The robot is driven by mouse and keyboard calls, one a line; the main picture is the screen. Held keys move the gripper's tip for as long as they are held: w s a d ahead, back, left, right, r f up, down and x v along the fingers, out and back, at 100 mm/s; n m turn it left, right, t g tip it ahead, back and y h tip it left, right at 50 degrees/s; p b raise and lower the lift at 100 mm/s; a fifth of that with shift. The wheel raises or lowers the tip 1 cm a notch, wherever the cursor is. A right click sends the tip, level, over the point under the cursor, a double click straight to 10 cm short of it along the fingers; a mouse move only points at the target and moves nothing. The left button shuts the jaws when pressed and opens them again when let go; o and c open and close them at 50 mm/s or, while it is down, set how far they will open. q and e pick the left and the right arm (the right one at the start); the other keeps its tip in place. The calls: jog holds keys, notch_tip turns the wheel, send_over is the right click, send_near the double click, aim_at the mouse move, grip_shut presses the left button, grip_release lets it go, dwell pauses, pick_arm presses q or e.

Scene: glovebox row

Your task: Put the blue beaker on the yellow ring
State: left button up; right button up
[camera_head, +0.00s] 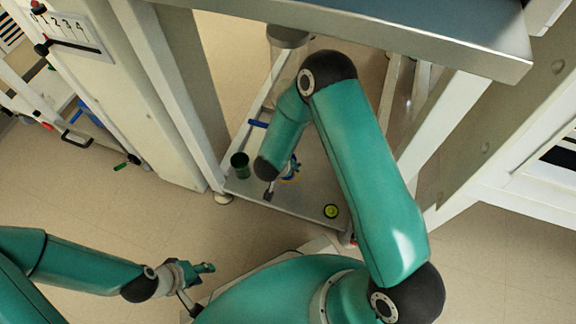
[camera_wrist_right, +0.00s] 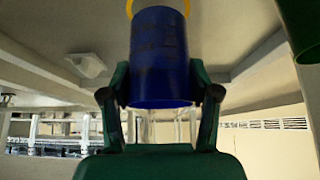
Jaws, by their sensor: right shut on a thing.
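The blue beaker (camera_wrist_right: 160,55) fills the middle of the right wrist view, between the two fingers of my right gripper (camera_wrist_right: 159,82), which is shut on it. Part of the yellow ring (camera_wrist_right: 131,8) shows past the beaker's far end, at the top of that view; I cannot tell whether they touch.
A dark green cup (camera_head: 240,165) stands on the low shelf (camera_head: 300,207), left of my right forearm. A blue item (camera_head: 258,124) lies farther back. A black disc with a yellow-green top (camera_head: 331,211) is near the front right corner. A metal top (camera_head: 430,42) overhangs the shelf.

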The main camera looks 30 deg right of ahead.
jog(key=shift+w+d, duration=0.35)
jog(key=shift+d, duration=0.05)
jog(key=f+b, duration=0.1)
jog(key=f, duration=0.1)
jog(key=f+b, duration=0.1)
jog(key=b, duration=0.1)
jog(key=shift+w+d+f, duration=0.2)
jog(key=shift+f, duration=0.15)
jog(key=shift+r, duration=0.1)
jog(key=o, duration=0.9)
jog(key=shift+o, duration=0.2)
